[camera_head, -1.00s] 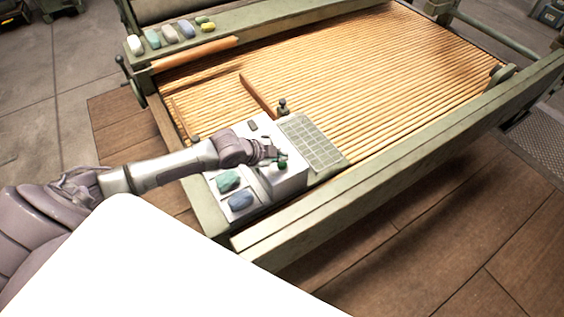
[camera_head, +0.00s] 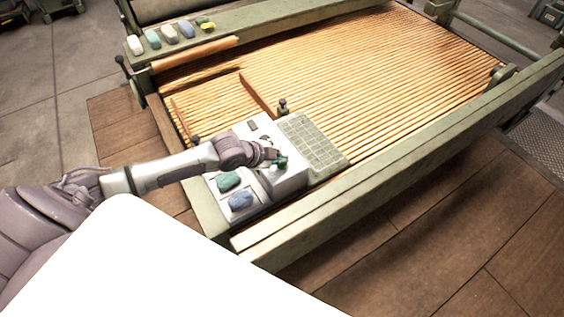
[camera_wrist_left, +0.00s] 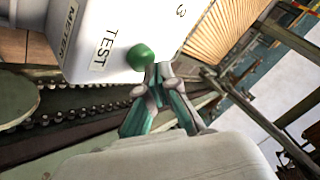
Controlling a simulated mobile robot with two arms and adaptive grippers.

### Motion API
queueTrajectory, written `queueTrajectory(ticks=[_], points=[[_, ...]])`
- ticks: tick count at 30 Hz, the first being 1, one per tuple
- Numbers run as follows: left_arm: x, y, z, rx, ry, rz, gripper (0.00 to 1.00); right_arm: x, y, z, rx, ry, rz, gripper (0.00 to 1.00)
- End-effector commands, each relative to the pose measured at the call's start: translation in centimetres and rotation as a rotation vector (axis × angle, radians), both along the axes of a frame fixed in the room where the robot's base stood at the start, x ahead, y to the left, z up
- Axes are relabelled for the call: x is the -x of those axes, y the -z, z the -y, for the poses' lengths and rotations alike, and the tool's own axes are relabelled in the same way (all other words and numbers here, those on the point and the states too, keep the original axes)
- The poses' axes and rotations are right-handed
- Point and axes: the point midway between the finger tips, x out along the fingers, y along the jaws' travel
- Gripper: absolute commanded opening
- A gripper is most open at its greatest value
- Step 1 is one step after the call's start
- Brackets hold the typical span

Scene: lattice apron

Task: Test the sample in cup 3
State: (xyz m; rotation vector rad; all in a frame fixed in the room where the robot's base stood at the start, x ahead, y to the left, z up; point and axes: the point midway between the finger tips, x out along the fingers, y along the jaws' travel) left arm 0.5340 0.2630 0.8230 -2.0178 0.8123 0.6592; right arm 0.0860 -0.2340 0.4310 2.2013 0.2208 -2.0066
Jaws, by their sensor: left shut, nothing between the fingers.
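The white meter box (camera_head: 290,182) stands on the near left part of the slatted bed. In the left wrist view the meter (camera_wrist_left: 185,25) carries the labels METER and TEST and a figure 3. A round green button (camera_wrist_left: 140,56) sits by TEST. My left gripper (camera_wrist_left: 158,76) is shut and empty, its tips right at the green button; I cannot tell whether they touch. In the head view my left gripper (camera_head: 278,158) partly covers the button. No cup can be made out clearly. My right gripper is not in view.
A green lump (camera_head: 228,181) and a blue lump (camera_head: 241,200) lie left of the meter. A gridded panel (camera_head: 312,143) lies to its right, near a small dark knob post (camera_head: 282,105). Several coloured blocks (camera_head: 169,33) line the back rail. The slatted bed (camera_head: 370,75) is mostly clear.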

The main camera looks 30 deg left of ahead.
Motion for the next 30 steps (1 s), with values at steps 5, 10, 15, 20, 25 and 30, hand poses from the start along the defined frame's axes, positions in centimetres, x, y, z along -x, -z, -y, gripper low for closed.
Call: queueTrajectory(ticks=[5, 10, 15, 20, 25, 30], points=[[-0.01, 0.26, 0.00, 0.000, 0.000, 0.000, 0.00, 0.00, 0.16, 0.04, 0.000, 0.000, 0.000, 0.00], [-0.02, 0.47, 0.01, 0.000, 0.000, 0.000, 0.00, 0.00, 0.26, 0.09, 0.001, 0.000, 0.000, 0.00], [0.00, 0.68, 0.01, 0.000, 0.000, 0.000, 0.00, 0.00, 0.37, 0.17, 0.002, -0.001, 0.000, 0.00], [0.01, 0.89, 0.01, -0.001, 0.000, -0.001, 0.00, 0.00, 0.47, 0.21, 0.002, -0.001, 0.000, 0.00], [0.02, 0.98, 0.00, -0.001, 0.000, -0.001, 0.00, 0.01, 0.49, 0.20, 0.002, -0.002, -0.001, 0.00], [0.03, 0.99, 0.00, -0.001, 0.000, -0.001, 0.00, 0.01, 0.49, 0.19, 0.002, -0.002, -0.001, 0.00]])
